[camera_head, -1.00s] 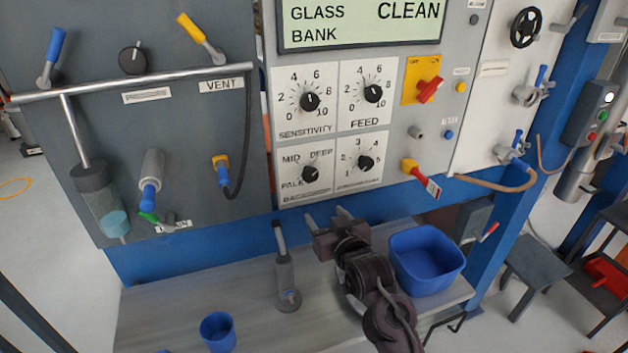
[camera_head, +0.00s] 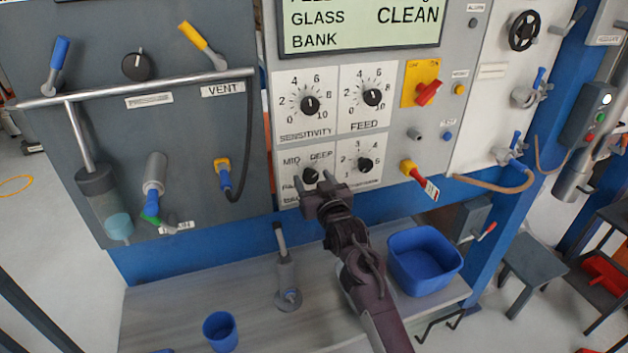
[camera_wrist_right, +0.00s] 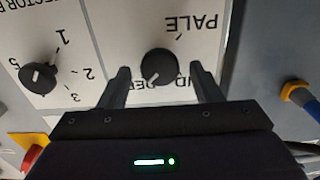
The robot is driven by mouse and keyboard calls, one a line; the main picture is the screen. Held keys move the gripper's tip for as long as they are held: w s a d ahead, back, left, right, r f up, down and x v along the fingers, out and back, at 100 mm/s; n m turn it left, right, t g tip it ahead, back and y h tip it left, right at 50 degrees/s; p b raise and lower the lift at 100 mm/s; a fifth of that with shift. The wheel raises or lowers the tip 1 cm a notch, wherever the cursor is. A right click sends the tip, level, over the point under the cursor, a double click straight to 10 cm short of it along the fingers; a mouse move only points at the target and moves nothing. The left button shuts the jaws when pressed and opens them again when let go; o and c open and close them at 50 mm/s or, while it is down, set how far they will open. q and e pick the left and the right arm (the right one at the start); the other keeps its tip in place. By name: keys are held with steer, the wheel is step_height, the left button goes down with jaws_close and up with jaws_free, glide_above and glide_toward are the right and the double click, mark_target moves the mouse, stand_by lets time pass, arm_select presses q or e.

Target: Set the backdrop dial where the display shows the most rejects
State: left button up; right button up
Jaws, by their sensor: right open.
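The backdrop dial (camera_head: 310,175) is a black knob on a white plate at the panel's lower left, marked PALE, MID and DEEP. In the right wrist view the dial (camera_wrist_right: 160,67) appears upside down, and its pale mark seems to point towards DEEP. My right gripper (camera_head: 314,181) is open, its fingers pointing at the panel. In the wrist view its two fingertips (camera_wrist_right: 160,70) lie on either side of the knob, apart from it. The display (camera_head: 360,28) reads GLASS BANK and CLEAN; its top line is cut off. My left gripper is not in view.
The sensitivity dial (camera_head: 310,105), feed dial (camera_head: 372,97) and a small numbered dial (camera_head: 365,165) surround the backdrop dial. A blue bin (camera_head: 425,262), a grey upright tool (camera_head: 286,275) and a blue cup (camera_head: 219,331) are below.

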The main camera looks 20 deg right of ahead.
steer(key=c, duration=1)
steer(key=shift+o, duration=0.2)
steer(key=shift+n, duration=0.3)
steer(key=n+p, duration=0.1)
steer(key=n, duration=0.2)
steer(key=shift+a+n, duration=0.1)
steer(key=shift+n, duration=0.2)
steer(key=n, duration=0.4)
steer(key=n+p, duration=0.1)
steer(key=n, duration=0.4)
steer(key=shift+a+f+n, duration=0.1)
steer(key=shift+n, duration=0.3)
steer(key=shift+f+n, duration=0.15)
steer(key=shift+n, duration=1.75)
